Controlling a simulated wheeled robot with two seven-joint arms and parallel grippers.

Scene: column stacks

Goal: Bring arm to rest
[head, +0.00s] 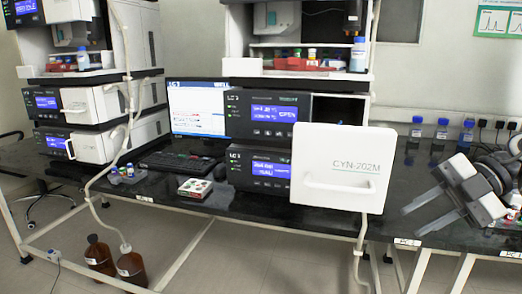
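My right gripper (413,221) is at the right side of the head view, over the dark bench top. Its two grey fingers point left and stand apart, with nothing between them. It is to the right of a white instrument door marked CYN-202M (341,158), and a gap shows between them. The door stands swung out in front of the middle column stack (264,147). My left gripper is not in view.
The dark bench (384,217) carries a monitor (199,108), a keyboard (178,161) and a small vial box (195,187). Several blue-capped bottles (440,133) stand behind my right gripper. Another stack (99,115) is at left. Brown bottles (131,267) stand on the floor.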

